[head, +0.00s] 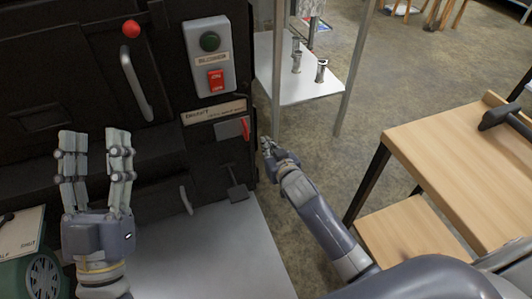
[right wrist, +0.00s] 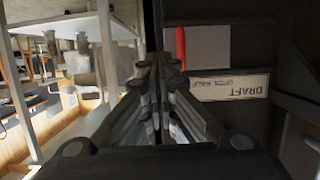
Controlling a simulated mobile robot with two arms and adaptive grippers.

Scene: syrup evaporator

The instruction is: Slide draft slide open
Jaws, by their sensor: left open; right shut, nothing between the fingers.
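The draft slide is a grey plate (head: 229,129) with a red tab (head: 245,128) at its right end, low on the black evaporator front. The DRAFT label (head: 213,111) is just above it. In the right wrist view the plate (right wrist: 208,48), red tab (right wrist: 181,48) and label (right wrist: 230,88) appear upside down. My right gripper (head: 267,145) is shut and empty, just right of the red tab and slightly lower in the head view. A gap shows between fingertips (right wrist: 158,68) and tab. My left gripper (head: 94,140) is open and empty before the black front, far left of the slide.
A switch box (head: 209,56) with green and red buttons is above the slide. A vertical handle (head: 136,84) and red knob (head: 131,28) are left of it. A white shelf (head: 300,86) with metal cups stands behind right. A wooden table (head: 465,165) is at right.

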